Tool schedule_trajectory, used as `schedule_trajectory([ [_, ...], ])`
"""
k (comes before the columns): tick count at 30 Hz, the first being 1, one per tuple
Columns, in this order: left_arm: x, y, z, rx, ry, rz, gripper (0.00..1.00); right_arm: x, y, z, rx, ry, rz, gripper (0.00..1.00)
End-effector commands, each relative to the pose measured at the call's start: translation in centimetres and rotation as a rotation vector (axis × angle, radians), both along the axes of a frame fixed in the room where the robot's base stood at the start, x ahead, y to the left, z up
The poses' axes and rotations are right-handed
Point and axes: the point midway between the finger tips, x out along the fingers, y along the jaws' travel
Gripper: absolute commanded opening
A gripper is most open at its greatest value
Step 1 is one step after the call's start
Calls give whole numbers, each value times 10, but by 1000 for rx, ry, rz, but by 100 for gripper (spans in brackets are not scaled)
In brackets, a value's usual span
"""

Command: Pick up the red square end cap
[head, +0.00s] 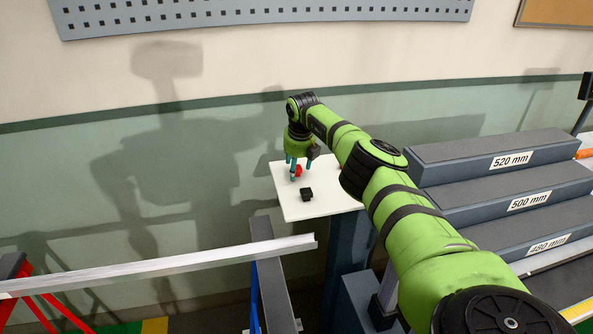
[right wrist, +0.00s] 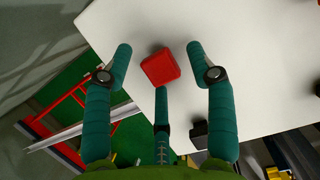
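The red square end cap (head: 298,171) lies on the white tabletop (head: 320,208), beside a black end cap (head: 306,194). My right gripper (head: 297,168) points down over it. In the right wrist view the red cap (right wrist: 160,67) sits between the spread teal fingers of my right gripper (right wrist: 158,62). There is a gap to the finger on each side, and the third finger reaches up below the cap. The gripper is open and holds nothing. My left gripper is in neither view.
The black end cap (right wrist: 199,134) is close to the right finger in the wrist view. Another red piece (head: 340,167) is partly hidden behind my right arm. A long metal profile (head: 160,265) lies at the left. Stepped grey blocks with length labels (head: 490,160) stand at the right.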

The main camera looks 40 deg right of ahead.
Motion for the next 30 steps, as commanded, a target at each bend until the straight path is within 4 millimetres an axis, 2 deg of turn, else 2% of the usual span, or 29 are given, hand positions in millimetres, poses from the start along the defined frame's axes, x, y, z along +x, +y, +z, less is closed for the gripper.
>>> schedule_trajectory([
  [1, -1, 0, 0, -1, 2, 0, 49, 0, 0, 0, 0, 0, 0, 40],
  [3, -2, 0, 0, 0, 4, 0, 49, 0, 0, 0, 0, 0, -1, 26],
  [4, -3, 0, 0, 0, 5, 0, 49, 0, 0, 0, 0, 0, -1, 22],
  [19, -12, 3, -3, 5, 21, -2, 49, 0, -1, 6, 0, -3, -2, 24],
  [23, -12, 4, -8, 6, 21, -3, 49, 1, -1, 19, 0, -6, -1, 24],
  [26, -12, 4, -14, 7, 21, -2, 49, 1, -1, 37, 0, -8, -1, 24],
  [30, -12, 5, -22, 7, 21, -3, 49, -20, -23, 55, -2, -3, -6, 24],
])
